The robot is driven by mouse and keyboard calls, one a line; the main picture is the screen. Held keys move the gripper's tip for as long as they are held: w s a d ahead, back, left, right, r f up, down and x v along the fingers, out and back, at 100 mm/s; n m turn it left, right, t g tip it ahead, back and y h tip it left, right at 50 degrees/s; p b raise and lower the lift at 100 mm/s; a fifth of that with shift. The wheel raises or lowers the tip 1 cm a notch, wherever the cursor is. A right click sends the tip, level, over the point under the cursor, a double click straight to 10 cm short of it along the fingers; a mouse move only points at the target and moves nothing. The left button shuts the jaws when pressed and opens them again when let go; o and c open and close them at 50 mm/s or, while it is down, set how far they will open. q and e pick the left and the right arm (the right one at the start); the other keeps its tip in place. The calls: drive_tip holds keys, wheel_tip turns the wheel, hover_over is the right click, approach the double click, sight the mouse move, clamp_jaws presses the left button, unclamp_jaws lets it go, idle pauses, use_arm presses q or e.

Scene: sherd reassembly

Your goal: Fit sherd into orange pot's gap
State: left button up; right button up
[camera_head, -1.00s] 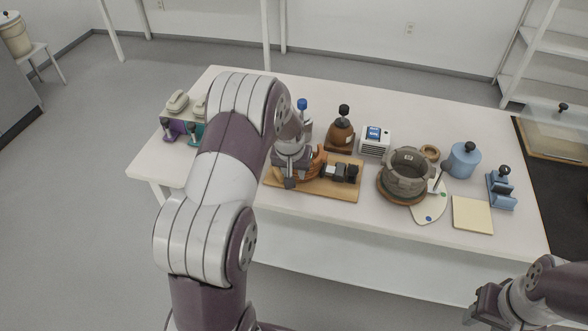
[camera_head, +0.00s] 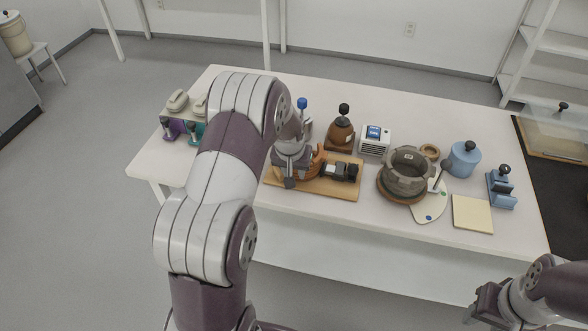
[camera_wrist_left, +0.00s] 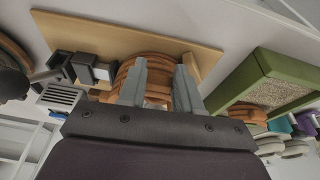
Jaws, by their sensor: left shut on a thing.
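The orange pot (camera_head: 318,167) stands on a wooden board (camera_head: 318,189) on the table, partly hidden by my left gripper (camera_head: 290,182). In the left wrist view the banded orange pot (camera_wrist_left: 155,66) shows behind and between the fingers of my left gripper (camera_wrist_left: 158,95). My left gripper is shut on the sherd, right at the pot. The sherd is mostly hidden by the fingers, and I cannot tell how it sits against the gap. My right gripper (camera_head: 480,308) is at the bottom right, away from the table; its jaw opening is unclear.
A dark clamp-like block (camera_head: 341,171) is on the board beside the pot. To the right are a brown knobbed vessel (camera_head: 340,136), a white box (camera_head: 374,146), a grey pot (camera_head: 406,180) and a blue jar (camera_head: 463,162). A green-framed box (camera_wrist_left: 265,80) is near in the wrist view.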

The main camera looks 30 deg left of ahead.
use_arm(q)
drive_tip(key=shift+f, duration=0.1)
drive_tip(key=o, duration=1)
drive_tip(key=a+v, duration=0.1)
drive_tip(key=v, duration=1.1)
drive_tip(key=shift+d+r, duration=0.35)
drive_tip(key=shift+d, duration=0.15)
drive_tip(key=shift+f, duration=0.1)
